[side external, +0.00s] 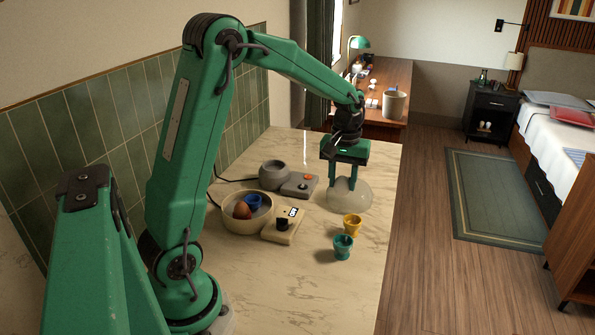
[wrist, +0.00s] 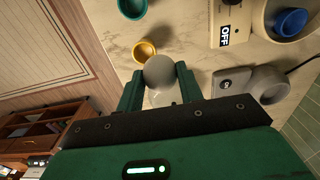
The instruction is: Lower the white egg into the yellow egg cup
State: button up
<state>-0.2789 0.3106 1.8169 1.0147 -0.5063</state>
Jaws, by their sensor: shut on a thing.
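My gripper (side external: 343,188) points down over the marble counter and is shut on the white egg (wrist: 160,70), which shows greyish between the fingertips in the wrist view. In the side view the egg is hard to tell from a pale translucent dome-like thing (side external: 362,196) around the fingertips. The yellow egg cup (side external: 352,226) stands on the counter, in front of and below my gripper. It also shows in the wrist view (wrist: 144,51), just beyond the egg and to its left, with its opening upward. The egg is apart from the cup.
A teal cup (side external: 343,247) stands close to the yellow one. To the left are a cream bowl (side external: 234,228) holding a brown egg (side external: 242,210) and a blue cup (side external: 254,202), a cream device (side external: 281,231) and a grey device (side external: 299,187). The counter's right edge is near.

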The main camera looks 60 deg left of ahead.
jog(key=shift+w+d+f, duration=0.5)
jog(key=shift+w+f, duration=0.25)
jog(key=shift+w, duration=0.05)
jog(key=shift+w+d+f, duration=0.45)
jog(key=shift+w+f, duration=0.3)
jog(key=shift+f, duration=0.2)
jog(key=shift+f, duration=0.7)
jog(key=shift+f, duration=2.5)
dwell(2.5)
jog(key=o, duration=0.8)
jog(key=shift+c, duration=0.2)
